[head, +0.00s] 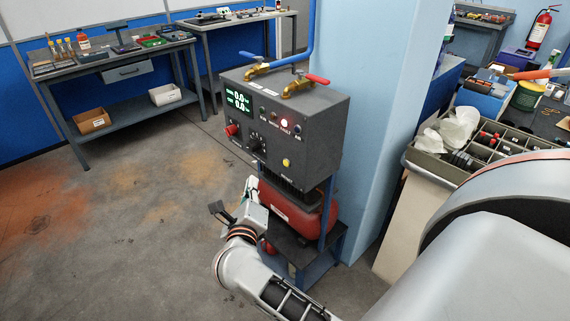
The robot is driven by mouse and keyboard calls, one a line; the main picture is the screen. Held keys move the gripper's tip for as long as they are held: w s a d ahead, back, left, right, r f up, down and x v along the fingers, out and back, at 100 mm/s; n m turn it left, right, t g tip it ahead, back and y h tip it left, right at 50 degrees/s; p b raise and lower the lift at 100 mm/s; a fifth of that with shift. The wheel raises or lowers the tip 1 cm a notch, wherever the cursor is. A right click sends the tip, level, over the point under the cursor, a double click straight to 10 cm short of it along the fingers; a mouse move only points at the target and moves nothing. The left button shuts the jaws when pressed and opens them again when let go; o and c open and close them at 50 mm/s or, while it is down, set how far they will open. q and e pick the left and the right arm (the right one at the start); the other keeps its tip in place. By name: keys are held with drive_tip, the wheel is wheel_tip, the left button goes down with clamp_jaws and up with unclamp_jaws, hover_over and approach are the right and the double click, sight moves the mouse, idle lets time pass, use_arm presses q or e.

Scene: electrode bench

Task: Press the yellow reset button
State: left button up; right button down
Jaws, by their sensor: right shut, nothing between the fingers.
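The yellow button (286,162) is on the lower right of the front face of a dark grey control box (328,125). It is fully visible and nothing touches it. My left gripper is out of view.
Valves with blue (249,55) and red (318,79) handles sit on top. A red tank (290,212) stands below. Floor at left is clear.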

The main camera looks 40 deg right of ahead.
sight(286, 163)
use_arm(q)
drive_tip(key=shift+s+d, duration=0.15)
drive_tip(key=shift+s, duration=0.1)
use_arm(e)
drive_tip(key=d, duration=0.8)
drive_tip(key=shift+w+d, duration=0.35)
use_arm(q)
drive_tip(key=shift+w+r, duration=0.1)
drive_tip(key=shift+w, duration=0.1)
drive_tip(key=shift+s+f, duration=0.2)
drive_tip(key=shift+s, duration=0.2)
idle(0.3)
use_arm(e)
drive_tip(key=shift+d+p, duration=0.4)
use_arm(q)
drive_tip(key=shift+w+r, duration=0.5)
